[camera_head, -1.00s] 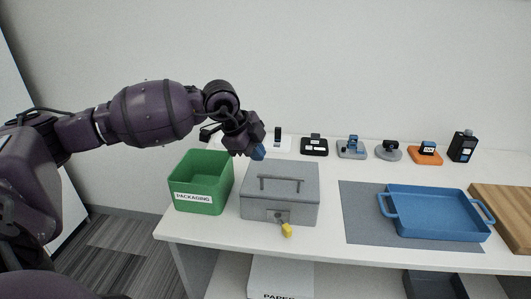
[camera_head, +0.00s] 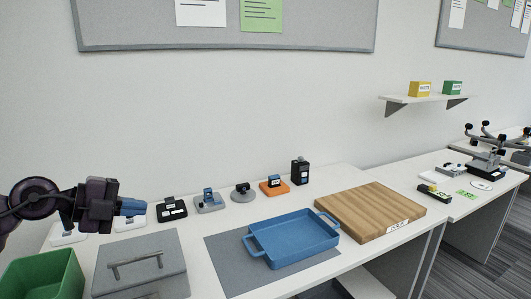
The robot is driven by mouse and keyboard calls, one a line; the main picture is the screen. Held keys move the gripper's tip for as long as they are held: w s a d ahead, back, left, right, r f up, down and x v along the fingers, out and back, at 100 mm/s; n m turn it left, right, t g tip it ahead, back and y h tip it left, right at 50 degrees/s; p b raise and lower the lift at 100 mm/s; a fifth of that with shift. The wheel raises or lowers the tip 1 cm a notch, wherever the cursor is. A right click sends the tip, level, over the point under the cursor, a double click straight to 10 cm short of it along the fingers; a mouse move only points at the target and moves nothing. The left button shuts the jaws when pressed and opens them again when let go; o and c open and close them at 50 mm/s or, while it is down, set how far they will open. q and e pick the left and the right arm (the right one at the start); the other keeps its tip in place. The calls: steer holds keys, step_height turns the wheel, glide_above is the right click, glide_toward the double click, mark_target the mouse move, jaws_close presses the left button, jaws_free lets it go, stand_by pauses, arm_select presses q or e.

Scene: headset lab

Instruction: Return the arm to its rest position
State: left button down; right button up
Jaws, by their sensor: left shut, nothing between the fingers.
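Part of the arm is cut off by the left edge of the picture. My right gripper is not in view.
Several small devices, such as the orange-based one (camera_head: 274,187), stand along the wall. A blue tray (camera_head: 291,240) lies on a grey mat (camera_head: 222,262), with a wooden board (camera_head: 370,210) right of it. A wall shelf (camera_head: 428,98) holds two small boxes.

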arm_select(q)
steer(key=s+a+f+n+t+y, duration=0.15)
steer(key=f+n+t+y, duration=0.3)
steer(key=f+n, duration=0.55)
steer(key=s+a+f+n+t+y, duration=0.1)
steer(key=s+f+n+t+y, duration=0.3)
steer(key=f+n, duration=0.65)
steer(key=s+f+n+g+y, duration=0.3)
steer(key=s+f+n+g, duration=0.1)
steer(key=s+f, duration=1.4)
steer(key=shift+s+d+f+n, duration=0.25)
steer(key=shift+d+f+n, duration=0.15)
steer(key=shift+f+n, duration=0.3)
